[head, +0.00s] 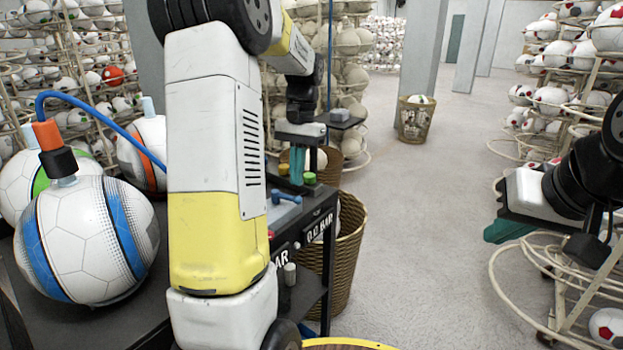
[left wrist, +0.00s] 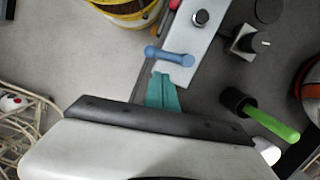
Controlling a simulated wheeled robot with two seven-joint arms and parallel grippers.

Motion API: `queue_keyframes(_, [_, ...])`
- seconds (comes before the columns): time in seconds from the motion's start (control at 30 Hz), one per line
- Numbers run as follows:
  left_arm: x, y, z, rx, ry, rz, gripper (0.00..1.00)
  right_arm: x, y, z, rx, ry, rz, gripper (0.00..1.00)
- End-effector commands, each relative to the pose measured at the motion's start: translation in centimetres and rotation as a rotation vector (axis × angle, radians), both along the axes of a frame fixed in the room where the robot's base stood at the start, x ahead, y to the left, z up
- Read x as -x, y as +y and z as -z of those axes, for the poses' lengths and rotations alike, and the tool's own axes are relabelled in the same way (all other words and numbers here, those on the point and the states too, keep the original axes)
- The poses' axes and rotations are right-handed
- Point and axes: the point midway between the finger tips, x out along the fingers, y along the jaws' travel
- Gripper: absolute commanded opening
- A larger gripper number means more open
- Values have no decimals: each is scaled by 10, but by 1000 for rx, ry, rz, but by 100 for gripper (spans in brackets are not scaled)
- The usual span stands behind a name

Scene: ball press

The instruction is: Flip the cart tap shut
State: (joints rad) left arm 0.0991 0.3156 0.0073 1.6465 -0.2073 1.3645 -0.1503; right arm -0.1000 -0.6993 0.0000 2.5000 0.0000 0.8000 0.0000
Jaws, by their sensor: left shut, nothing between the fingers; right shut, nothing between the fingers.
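The blue tap handle (head: 285,197) is at the far end of the dark cart (head: 318,212), partly beside my left arm. In the left wrist view the blue handle (left wrist: 169,56) lies crosswise over the end of a pale panel (left wrist: 190,45). My left gripper (head: 297,178) is shut and empty, pointing down just beyond the handle in the head view. Its teal fingertips (left wrist: 161,76) sit close to the handle in the left wrist view; whether they touch cannot be told. My right gripper (head: 497,232) is shut and empty at the right, away from the cart.
Several balls, one with blue stripes (head: 88,240), stand on the cart at left, with a blue hose (head: 100,117) above. A wicker basket (head: 345,250) stands beside the cart. Open floor (head: 420,230) lies between cart and right racks.

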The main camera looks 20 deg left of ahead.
Motion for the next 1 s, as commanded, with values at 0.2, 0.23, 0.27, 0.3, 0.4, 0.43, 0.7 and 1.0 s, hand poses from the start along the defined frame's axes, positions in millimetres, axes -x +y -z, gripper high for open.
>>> queue_keyframes(0.2, [17,2,11,0,0,2,0,0,0,0,0,-1,0,0])
queue_keyframes(0.23, [18,2,12,1,-1,2,0,0,0,0,0,-1,0,0])
queue_keyframes(0.27, [18,2,12,1,-1,2,0,0,0,0,0,-1,0,0])
queue_keyframes(0.3, [19,2,12,1,-1,2,0,0,0,0,0,-1,0,0])
queue_keyframes(0.4, [19,3,12,1,-1,2,0,0,0,0,0,-1,0,0])
queue_keyframes(0.43, [19,2,12,1,-1,2,0,0,0,0,0,-1,0,0])
queue_keyframes(0.7, [25,2,14,0,0,48,0,0,0,0,0,-1,0,0])
queue_keyframes(1.0, [38,3,19,1,9,114,0,0,0,0,0,-1,0,0])
